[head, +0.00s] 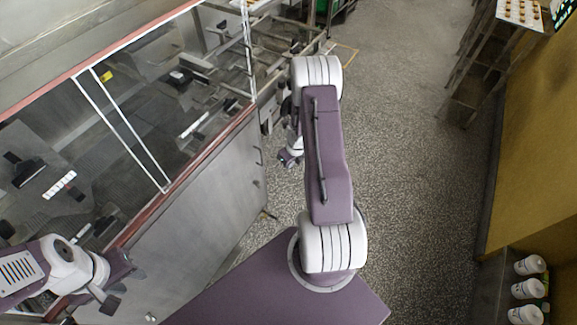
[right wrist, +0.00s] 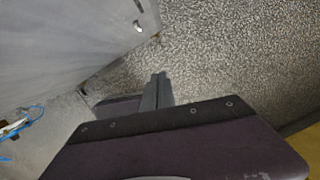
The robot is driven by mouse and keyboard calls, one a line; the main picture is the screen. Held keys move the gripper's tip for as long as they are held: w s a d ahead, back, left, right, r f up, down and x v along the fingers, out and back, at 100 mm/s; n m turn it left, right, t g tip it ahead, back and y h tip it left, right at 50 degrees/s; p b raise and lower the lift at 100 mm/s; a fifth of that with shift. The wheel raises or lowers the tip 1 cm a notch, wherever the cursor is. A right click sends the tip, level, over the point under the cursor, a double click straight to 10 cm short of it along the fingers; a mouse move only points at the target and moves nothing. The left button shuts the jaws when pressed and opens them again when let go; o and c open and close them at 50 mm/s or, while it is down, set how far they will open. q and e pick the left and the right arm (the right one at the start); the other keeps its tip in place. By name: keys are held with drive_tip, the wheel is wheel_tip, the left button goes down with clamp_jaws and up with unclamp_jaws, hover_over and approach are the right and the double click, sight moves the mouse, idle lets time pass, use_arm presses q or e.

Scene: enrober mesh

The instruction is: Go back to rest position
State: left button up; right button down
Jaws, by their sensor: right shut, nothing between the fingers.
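My left gripper (head: 118,283) is at the bottom left of the head view, in front of the glass-walled machine. Its jaws are too unclear there to tell open from shut. My right arm stretches up the middle of the head view and folds back. My right gripper (head: 288,159) hangs beside it, partly hidden by the arm, over the floor near the machine's right end. In the right wrist view its two fingers (right wrist: 160,77) are together and empty, with speckled floor beyond their tips.
The machine's glass case (head: 130,120) and steel side panel (head: 200,200) fill the left. Speckled floor (head: 415,170) is free right of my right arm. A rack with a tray (head: 520,12) stands at top right. White containers (head: 528,289) sit at bottom right beside a yellow wall (head: 535,140).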

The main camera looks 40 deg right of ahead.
drive_tip(key=w+a+r+m+t, duration=0.25)
drive_tip(key=a+r, duration=0.45)
drive_tip(key=r, duration=0.4)
drive_tip(key=w+a+r+m+t, duration=0.2)
drive_tip(key=w+a+r+m, duration=0.15)
drive_tip(key=a+r, duration=0.45)
drive_tip(key=s+a+m+g, duration=0.2)
drive_tip(key=s+m, duration=0.7)
drive_tip(key=m, duration=0.6)
drive_tip(key=s+a+m+g, duration=0.2)
drive_tip(key=s+m+g, duration=0.2)
drive_tip(key=s+m, duration=0.6)
drive_tip(key=m, duration=0.5)
drive_tip(key=shift+a+r+m, duration=0.4)
